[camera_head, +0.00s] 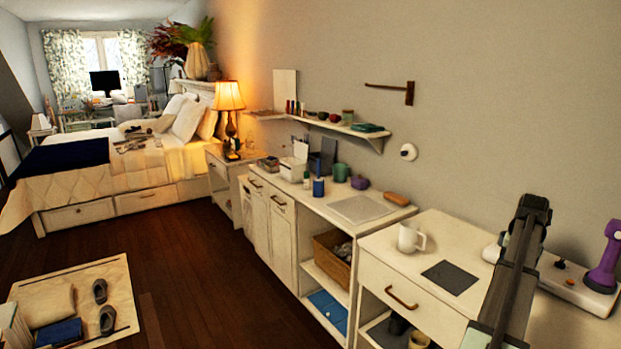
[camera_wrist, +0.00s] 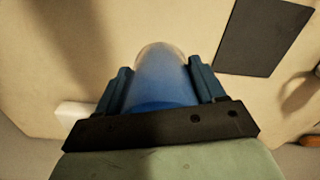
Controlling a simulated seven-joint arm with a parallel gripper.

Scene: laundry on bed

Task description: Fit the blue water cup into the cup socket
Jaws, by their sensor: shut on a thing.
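In the wrist view the blue water cup (camera_wrist: 163,80), translucent with a paler rounded end, is between the two blue fingers of my gripper (camera_wrist: 167,88), which is shut on it. A pale cabinet top shows beyond it. The cup does not show in the head view, where my dark arm (camera_head: 518,270) crosses the right side. I cannot make out the cup socket; my arm hides part of this base. A white piece (camera_wrist: 75,113) shows left of my gripper in the wrist view.
A dark square mat (camera_head: 450,277) lies on the cabinet top, with a white mug (camera_head: 410,237) beside it. The mat also shows in the wrist view (camera_wrist: 265,35). A wall shelf (camera_head: 335,127) and a hook (camera_head: 395,91) stick out from the wall.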

